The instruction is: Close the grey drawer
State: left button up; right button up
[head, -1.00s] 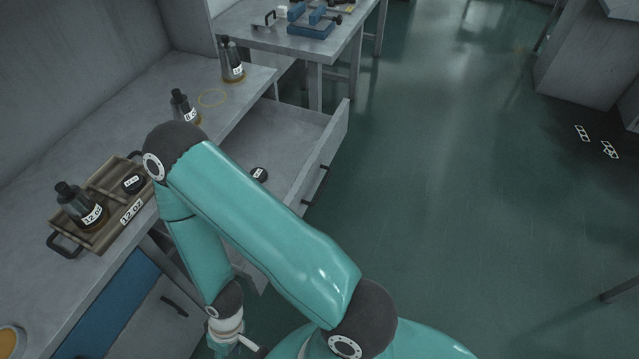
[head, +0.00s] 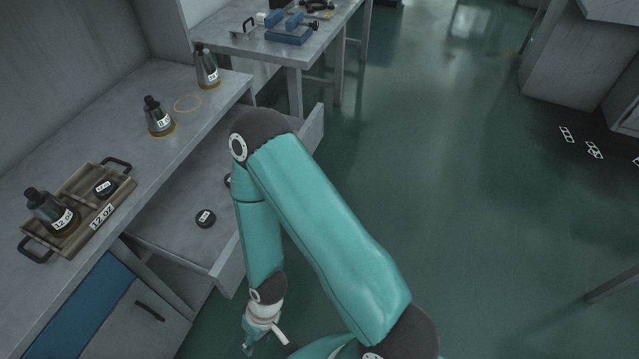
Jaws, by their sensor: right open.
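The grey drawer (head: 180,228) is pulled out from under the grey workbench. A black labelled disc (head: 205,218) lies on its floor, and a second dark piece is mostly hidden behind my right arm. My right arm crosses in front of the drawer and hides the middle of its front panel and the handle. My right gripper (head: 266,340) is at the bottom edge, below and in front of the drawer's near front corner, apart from it in the picture. It is open and only partly in frame. My left gripper is not in view.
The workbench (head: 110,150) carries a wooden tray (head: 75,238) with a dark bottle and a black disc, plus two more bottles (head: 158,118). A second table (head: 285,48) with blue tools stands behind.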

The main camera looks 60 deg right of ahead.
aim_at(166, 226)
jog(key=u, duration=0.55)
jog(key=i, duration=0.15)
jog(key=z, duration=2.25)
jog(key=k, duration=1.45)
jog(key=u, duration=0.55)
jog(key=i, duration=1.7)
jog(key=z, duration=0.4)
